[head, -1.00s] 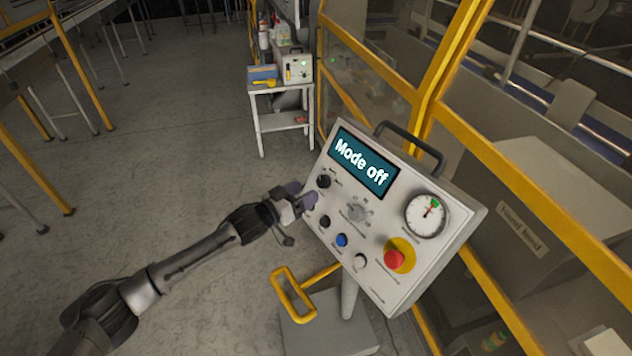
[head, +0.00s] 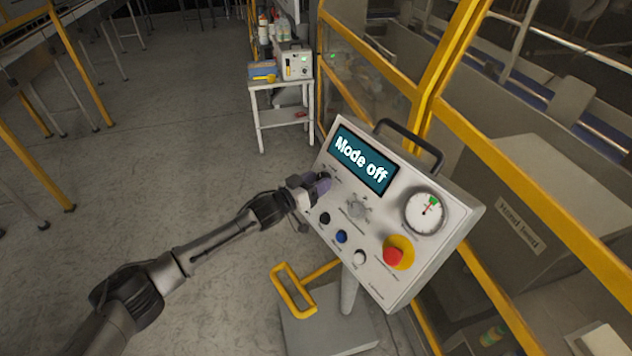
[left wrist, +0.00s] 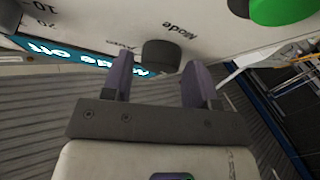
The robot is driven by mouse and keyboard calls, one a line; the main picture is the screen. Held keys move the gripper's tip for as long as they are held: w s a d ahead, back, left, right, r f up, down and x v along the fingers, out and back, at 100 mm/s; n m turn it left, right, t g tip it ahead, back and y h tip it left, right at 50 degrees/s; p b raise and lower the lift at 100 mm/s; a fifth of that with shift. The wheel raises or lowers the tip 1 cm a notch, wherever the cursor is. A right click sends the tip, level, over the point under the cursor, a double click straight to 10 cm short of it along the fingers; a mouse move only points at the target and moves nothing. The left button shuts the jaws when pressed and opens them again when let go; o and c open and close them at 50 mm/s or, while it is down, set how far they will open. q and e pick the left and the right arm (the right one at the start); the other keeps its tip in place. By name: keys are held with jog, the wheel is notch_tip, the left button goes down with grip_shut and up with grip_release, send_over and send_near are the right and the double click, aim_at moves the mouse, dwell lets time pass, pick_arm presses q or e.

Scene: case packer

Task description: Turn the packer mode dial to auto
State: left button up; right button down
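The control panel (head: 398,232) is a tilted pale box on a post, with a teal display (head: 362,160) that reads "Mode off". The mode dial (left wrist: 161,56) is a black knob beside the printed word "Mode" in the left wrist view. In the head view my left gripper covers it. My left gripper (head: 322,184) is open at the panel's left side. In the left wrist view its two purple fingers (left wrist: 157,64) stand on either side of the dial, with gaps visible. Whether the tips reach past the dial's face is unclear. My right gripper is not in view.
Near the dial are a grey selector (head: 360,207), a blue button (head: 341,237), a white button (head: 359,258), a red emergency stop (head: 393,256) and a gauge (head: 425,212). A green button (left wrist: 283,8) shows in the wrist view. Yellow fencing (head: 520,180) stands behind the panel.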

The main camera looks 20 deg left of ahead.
pick_arm(q)
jog(key=c, duration=0.6)
jog(key=shift+c, duration=0.2)
